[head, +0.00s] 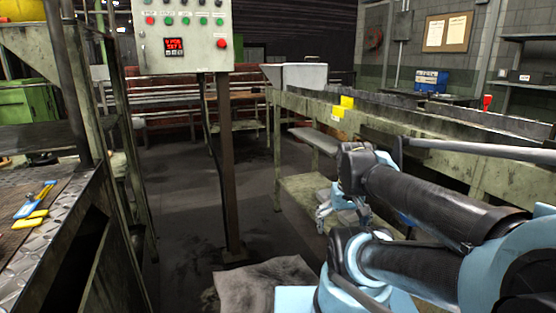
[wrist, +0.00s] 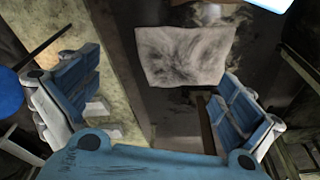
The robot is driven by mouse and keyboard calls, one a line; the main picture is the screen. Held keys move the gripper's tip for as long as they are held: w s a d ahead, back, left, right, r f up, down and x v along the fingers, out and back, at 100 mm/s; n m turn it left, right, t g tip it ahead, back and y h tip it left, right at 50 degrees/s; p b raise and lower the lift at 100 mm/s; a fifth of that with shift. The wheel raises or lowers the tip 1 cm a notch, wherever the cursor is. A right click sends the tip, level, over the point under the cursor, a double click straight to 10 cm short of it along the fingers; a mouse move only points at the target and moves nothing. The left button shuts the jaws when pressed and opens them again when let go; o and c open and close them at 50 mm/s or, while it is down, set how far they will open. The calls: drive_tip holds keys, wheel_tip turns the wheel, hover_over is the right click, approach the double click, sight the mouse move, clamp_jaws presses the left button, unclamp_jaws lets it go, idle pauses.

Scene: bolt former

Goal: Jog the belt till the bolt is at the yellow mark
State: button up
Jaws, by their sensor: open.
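The control box (head: 183,58) on a post has a row of red and green buttons with labels, a red lit display (head: 174,47) and a red button (head: 221,43) at lower right. The long conveyor frame (head: 310,106) runs along the right. A yellow mark (head: 347,102) sits on its upper edge, with a second yellow patch just below. I cannot make out a bolt; the belt surface is mostly hidden by the side rail. My gripper (head: 326,210) hangs low beside the conveyor, well below and right of the box. In the wrist view my gripper (wrist: 155,108) is open and empty.
A pale stained cloth or sheet (head: 266,287) lies on the floor below the post. A workbench with blue and yellow tools (head: 35,205) stands at the left. A low shelf (head: 300,190) is under the conveyor. The floor between bench and conveyor is mostly clear.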

drive_tip(key=shift+s+a+f, duration=0.1)
drive_tip(key=shift+s+f, duration=0.15)
drive_tip(key=shift+f, duration=0.15)
drive_tip(key=shift+c, duration=0.2)
drive_tip(key=c, duration=1.4)
drive_tip(key=shift+w+f, duration=0.2)
drive_tip(key=shift+w, duration=0.2)
drive_tip(key=c, duration=0.4)
drive_tip(key=shift+w, duration=0.1)
clamp_jaws()
